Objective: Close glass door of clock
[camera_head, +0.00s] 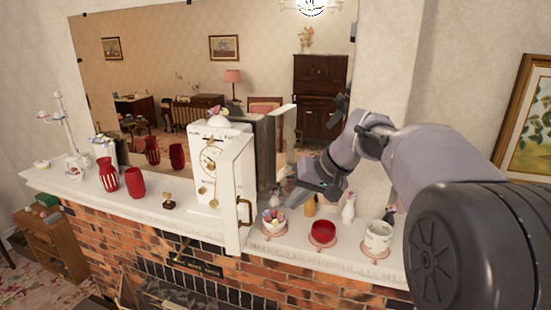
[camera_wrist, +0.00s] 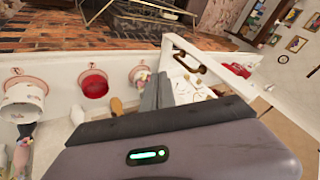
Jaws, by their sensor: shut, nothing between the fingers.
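The white clock (camera_head: 207,170) stands upright on the mantel, its dial and gold pendulum facing the room. I cannot tell whether the fingertips touch the door.
A yellow bottle (camera_head: 310,205) and white figurine (camera_head: 349,207) are behind. Red vases (camera_head: 136,184) stand left.

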